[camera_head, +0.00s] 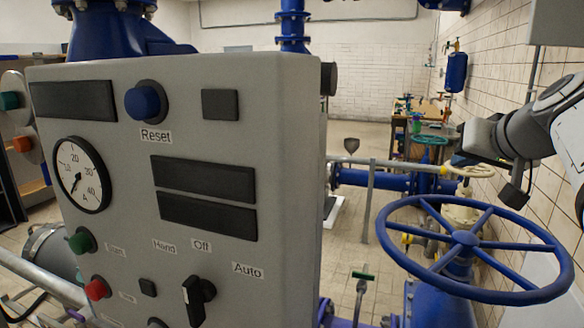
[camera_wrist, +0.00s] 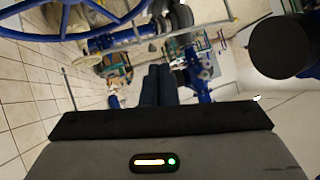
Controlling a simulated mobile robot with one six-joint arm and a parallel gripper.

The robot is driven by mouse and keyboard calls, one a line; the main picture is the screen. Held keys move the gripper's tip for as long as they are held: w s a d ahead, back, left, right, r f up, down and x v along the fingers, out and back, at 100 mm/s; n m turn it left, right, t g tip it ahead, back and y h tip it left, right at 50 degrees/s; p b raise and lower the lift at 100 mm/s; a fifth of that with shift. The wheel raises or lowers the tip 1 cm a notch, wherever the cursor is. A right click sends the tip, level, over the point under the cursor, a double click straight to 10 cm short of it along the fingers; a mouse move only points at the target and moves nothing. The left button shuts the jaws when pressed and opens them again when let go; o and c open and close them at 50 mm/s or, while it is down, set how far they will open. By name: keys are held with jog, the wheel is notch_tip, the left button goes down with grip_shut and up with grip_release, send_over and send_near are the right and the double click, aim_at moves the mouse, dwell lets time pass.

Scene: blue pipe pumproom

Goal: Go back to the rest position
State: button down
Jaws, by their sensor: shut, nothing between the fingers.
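My arm reaches in from the right edge in the head view. My gripper (camera_head: 460,160) points left, in mid-air above and behind the large blue handwheel (camera_head: 465,238) in the picture. In the wrist view, the two dark blue fingers of my gripper (camera_wrist: 160,72) lie side by side and are shut, with nothing seen between them. The wrist picture appears upside down. The blue handwheel also shows there (camera_wrist: 75,18), at the top left. No contact between my gripper and anything else is visible.
A grey control panel (camera_head: 135,240) with a gauge (camera_head: 82,175), a blue Reset button (camera_head: 145,103) and a black selector (camera_head: 197,300) fills the left. Blue pipes (camera_head: 375,180) run behind. A tiled wall (camera_head: 490,75) stands at right. A black round part (camera_wrist: 283,47) is close in the wrist view.

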jog(key=s+a+f+n+g+y+p, duration=0.1)
jog(key=s+a+f+g, duration=0.2)
jog(key=a+f, duration=0.4)
jog(key=s+a+f+g, duration=0.2)
jog(key=a+f, duration=0.2)
jog(key=f, duration=0.6)
jog(key=s+a+f+n+g+h+p, duration=0.1)
jog(key=s+a+f+g, duration=0.3)
jog(key=s+f, duration=0.6)
jog(key=shift+s+a+f+n, duration=0.2)
jog(key=shift+a+f+n, duration=0.3)
jog(key=shift+f, duration=0.45)
